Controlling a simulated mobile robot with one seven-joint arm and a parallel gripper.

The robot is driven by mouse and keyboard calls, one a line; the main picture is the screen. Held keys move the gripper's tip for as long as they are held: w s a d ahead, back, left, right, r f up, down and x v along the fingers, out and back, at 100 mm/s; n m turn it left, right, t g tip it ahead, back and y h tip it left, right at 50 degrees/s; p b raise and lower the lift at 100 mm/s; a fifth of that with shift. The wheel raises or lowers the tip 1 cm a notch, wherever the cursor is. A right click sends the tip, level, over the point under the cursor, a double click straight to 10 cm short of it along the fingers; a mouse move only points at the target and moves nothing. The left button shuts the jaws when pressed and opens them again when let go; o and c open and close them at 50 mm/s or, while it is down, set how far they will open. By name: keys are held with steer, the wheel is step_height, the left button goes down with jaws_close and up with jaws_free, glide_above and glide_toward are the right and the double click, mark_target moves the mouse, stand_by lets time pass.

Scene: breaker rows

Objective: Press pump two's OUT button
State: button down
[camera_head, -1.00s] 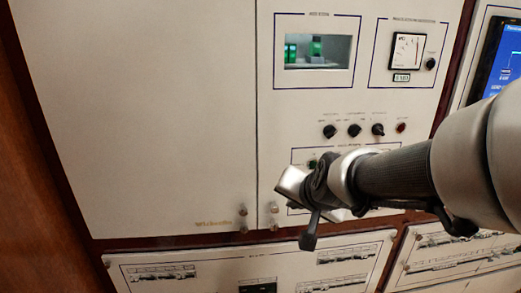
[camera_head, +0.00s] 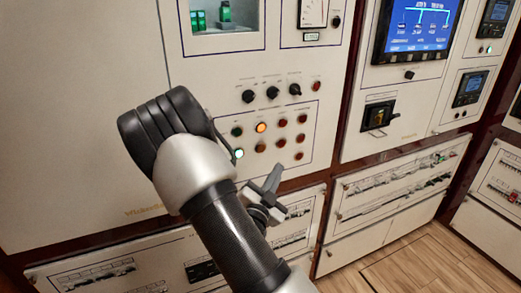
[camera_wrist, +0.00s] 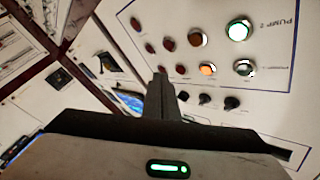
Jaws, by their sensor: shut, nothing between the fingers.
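In the wrist view a "PUMP 2" label (camera_wrist: 283,38) stands beside the row that starts with a lit white button (camera_wrist: 238,31); this button also shows in the head view (camera_head: 239,154). Dark red buttons continue that row, such as this one (camera_wrist: 197,40). I cannot read which button is OUT. My gripper (camera_head: 275,172) is shut and empty, in front of the panel's lower edge, below the buttons and apart from them. Its fingertips (camera_wrist: 160,76) also show in the wrist view.
The other row has a lit orange button (camera_head: 261,127) and a green one (camera_head: 237,132). Above are several black knobs (camera_head: 272,93). A blue screen (camera_head: 418,30) is at the right. Below are breaker drawers (camera_head: 400,190). Wood floor (camera_head: 420,265) shows at lower right.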

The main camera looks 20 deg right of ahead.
mark_target(261, 148)
steer(key=shift+w+a, duration=0.2)
steer(key=shift+w, duration=4.2)
steer(key=shift+w+f, duration=0.1)
steer(key=shift+w, duration=0.05)
steer(key=shift+w+b, duration=0.3)
steer(key=shift+b, duration=0.25)
